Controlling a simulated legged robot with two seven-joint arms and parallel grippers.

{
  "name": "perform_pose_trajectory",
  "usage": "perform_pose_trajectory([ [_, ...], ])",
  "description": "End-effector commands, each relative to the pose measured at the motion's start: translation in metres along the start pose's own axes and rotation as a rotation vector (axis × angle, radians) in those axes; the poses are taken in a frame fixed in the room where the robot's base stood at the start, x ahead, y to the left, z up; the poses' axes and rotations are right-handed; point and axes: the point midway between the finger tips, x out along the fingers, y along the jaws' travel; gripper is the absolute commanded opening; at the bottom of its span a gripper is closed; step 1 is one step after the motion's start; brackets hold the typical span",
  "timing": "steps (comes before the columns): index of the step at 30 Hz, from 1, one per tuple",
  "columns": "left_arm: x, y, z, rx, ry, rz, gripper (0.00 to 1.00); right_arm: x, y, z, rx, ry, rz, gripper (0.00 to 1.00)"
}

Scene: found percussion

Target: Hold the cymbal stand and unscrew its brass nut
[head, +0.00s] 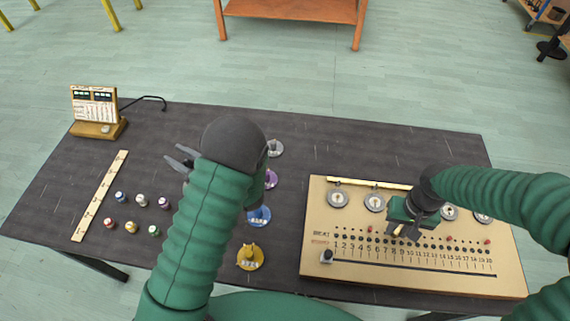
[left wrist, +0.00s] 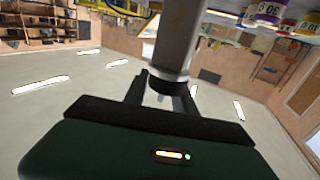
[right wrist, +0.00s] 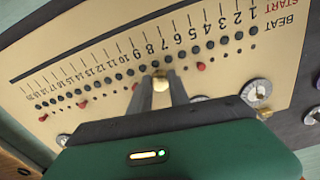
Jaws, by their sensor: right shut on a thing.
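My right gripper (head: 405,232) is low over the beige board. In the right wrist view it is shut on a small brass piece (right wrist: 160,79), near the row of dark holes. I cannot tell if this is a nut. My left gripper (head: 179,160) is open at the left-middle of the table, its two fingers spread. In the left wrist view a grey upright cylinder (left wrist: 181,35) with a dark collar shows between or beyond those fingers. I cannot tell whether they touch it. I cannot surely pick out a cymbal stand; my left arm hides part of the table.
The numbered beige board (head: 315,240) carries round grey discs, pegs and a brass bar. Yellow (head: 250,261), blue (head: 260,218), purple and silver discs stand beside my left arm. Several small labelled jars (head: 131,227), a wooden ruler (head: 100,195) and a display box (head: 95,108) are left.

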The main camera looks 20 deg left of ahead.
Motion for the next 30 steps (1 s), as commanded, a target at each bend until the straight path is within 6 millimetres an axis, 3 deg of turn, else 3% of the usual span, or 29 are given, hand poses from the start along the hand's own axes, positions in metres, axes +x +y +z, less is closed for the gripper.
perform_pose_trajectory([
  [1, -0.0002, 0.0001, 0.0001, 0.000, 0.000, 0.000, 0.32, 0.0001, -0.0001, -0.0001, 0.000, 0.000, 0.000, 0.00],
  [9, -0.0005, 0.0000, 0.0001, 0.000, 0.000, 0.000, 0.00, 0.0000, -0.0001, 0.0000, 0.000, 0.000, 0.000, 0.00],
  [30, -0.0005, 0.0000, -0.0004, -0.001, 0.001, 0.000, 0.00, -0.0001, -0.0001, 0.0000, 0.000, 0.000, 0.000, 0.00],
])
